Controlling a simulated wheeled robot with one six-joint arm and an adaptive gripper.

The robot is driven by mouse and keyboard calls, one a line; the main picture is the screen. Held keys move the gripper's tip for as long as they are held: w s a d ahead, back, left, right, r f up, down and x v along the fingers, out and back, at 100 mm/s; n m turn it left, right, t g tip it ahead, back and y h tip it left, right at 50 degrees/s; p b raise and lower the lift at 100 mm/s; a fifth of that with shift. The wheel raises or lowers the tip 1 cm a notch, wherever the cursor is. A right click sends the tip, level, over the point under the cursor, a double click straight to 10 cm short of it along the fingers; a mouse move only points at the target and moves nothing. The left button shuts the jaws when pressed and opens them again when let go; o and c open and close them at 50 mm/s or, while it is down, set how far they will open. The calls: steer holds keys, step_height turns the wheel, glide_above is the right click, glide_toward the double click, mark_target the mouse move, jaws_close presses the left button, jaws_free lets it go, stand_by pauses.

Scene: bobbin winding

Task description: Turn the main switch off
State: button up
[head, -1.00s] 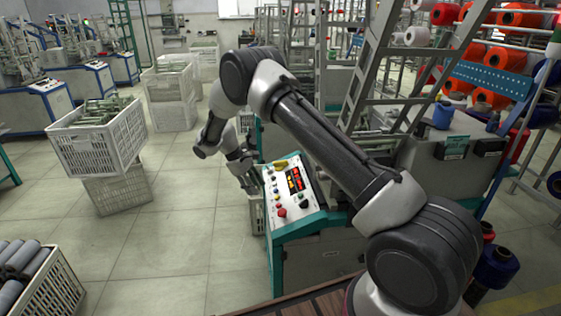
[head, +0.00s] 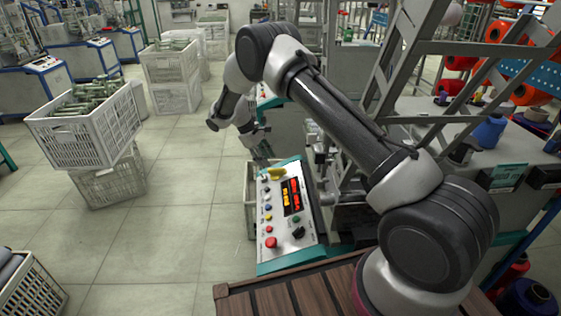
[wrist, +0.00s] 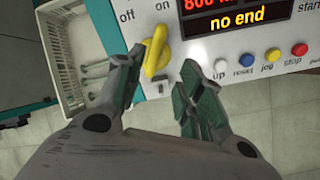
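The main switch is a yellow knob (wrist: 155,52) on the white control panel (wrist: 208,55), below the labels "off" and "on". Its handle points up toward "on". It also shows at the far end of the panel in the head view (head: 277,174). My gripper (wrist: 163,65) is open, with one fingertip on each side of the knob in the wrist view. I cannot tell whether either fingertip touches it. In the head view my gripper (head: 264,154) is small, close to the panel's far end.
The panel has a lit display (head: 291,196) reading "no end" and several coloured buttons, including a red one (head: 271,242). A crate (wrist: 75,55) stands beside the machine. Stacked crates (head: 90,130) stand on the left. Machine frames rise at right. Open floor lies left of the panel.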

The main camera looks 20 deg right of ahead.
mark_target(275, 168)
steer(key=x, duration=0.8)
steer(key=shift+w+d+r, duration=0.15)
steer(key=shift+w+d, duration=0.2)
jaws_close()
